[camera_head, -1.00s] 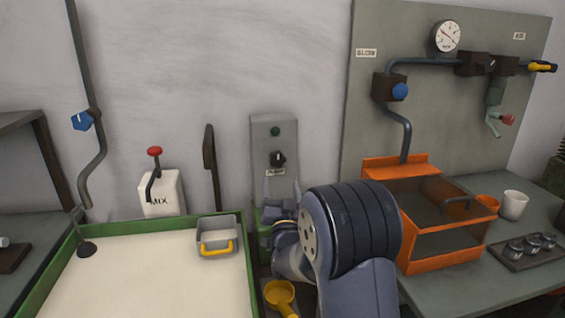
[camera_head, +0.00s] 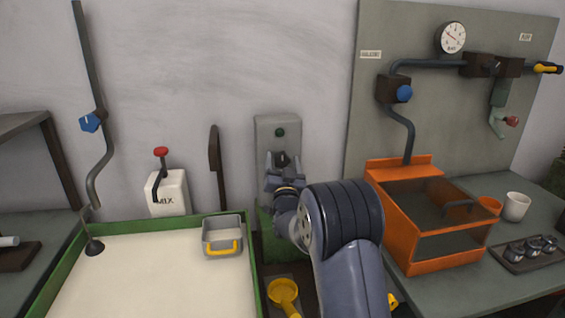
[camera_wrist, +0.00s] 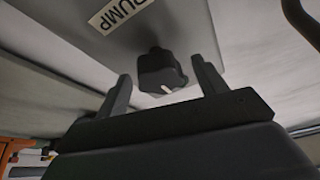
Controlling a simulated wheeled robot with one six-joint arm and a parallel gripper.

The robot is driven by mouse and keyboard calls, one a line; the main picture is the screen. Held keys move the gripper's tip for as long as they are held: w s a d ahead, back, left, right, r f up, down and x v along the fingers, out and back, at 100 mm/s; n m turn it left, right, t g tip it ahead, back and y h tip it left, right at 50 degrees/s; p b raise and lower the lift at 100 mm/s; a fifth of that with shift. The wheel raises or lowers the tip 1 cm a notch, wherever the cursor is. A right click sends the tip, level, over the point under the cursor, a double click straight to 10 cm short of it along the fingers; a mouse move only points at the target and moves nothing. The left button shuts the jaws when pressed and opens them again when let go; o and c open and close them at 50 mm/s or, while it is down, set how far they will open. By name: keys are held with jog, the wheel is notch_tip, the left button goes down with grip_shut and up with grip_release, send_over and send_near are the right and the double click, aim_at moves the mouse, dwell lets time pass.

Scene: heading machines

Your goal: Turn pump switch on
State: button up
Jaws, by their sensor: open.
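The pump switch is a black rotary knob (camera_wrist: 162,75) with a white pointer mark, on a grey panel (camera_wrist: 190,20) labelled PUMP in the wrist view. In the head view the knob (camera_head: 281,158) shows partly above my gripper, below a dark green round lamp (camera_head: 280,132). My gripper (camera_head: 284,174) is open in front of the panel. In the wrist view its two fingers (camera_wrist: 162,88) stand apart, one on each side of the knob, with gaps beside it. I cannot tell how far the fingertips reach along the knob.
A green-rimmed tray (camera_head: 254,270) with a grey yellow-handled scoop (camera_head: 222,236) lies left of my arm. A white MIX box (camera_head: 167,195) with a red-topped lever stands behind it. A yellow ladle (camera_head: 284,292) lies below my gripper.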

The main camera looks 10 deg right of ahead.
jog(key=c, duration=1)
